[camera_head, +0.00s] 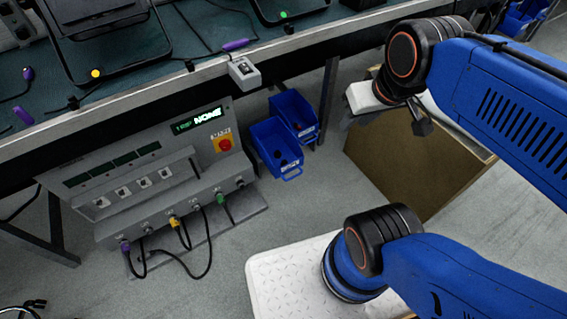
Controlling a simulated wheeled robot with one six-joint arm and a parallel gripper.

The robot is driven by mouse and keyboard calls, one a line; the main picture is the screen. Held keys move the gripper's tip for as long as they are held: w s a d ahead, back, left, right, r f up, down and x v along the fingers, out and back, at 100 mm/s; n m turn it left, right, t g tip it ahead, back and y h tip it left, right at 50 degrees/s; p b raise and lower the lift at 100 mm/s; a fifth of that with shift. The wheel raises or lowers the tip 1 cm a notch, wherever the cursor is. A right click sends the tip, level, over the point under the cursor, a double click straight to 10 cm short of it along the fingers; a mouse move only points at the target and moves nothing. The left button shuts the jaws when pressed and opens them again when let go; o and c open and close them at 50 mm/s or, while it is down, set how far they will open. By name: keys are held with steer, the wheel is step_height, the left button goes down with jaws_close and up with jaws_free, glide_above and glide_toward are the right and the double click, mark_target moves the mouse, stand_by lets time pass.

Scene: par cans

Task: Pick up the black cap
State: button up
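I cannot pick out the black cap with certainty. Small dark items lie inside the two blue bins (271,139) beside the grey control panel, too small to identify. My blue arm comes in from the right. Dark parts at its far end, which seem to be my gripper (392,118), hang under the upper black joint, above the brown box. Its fingers are partly hidden and dark, so whether they are open or shut does not show. I see nothing clearly held.
A grey panel (140,181) with a red button, green display and plugged cables stands under the workbench (140,93). A brown box (395,165) stands right of the bins. A white textured plate (285,280) lies at the bottom. Grey floor is clear between them.

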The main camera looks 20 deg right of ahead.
steer(key=shift+o, duration=0.6)
steer(key=shift+o, duration=0.6)
steer(key=shift+w, duration=0.1)
steer(key=n+g, duration=0.5)
steer(key=n, duration=0.7)
glide_above(284, 161)
step_height(284, 161, down, 36)
step_height(284, 161, down, 18)
steer(key=shift+r, duration=0.2)
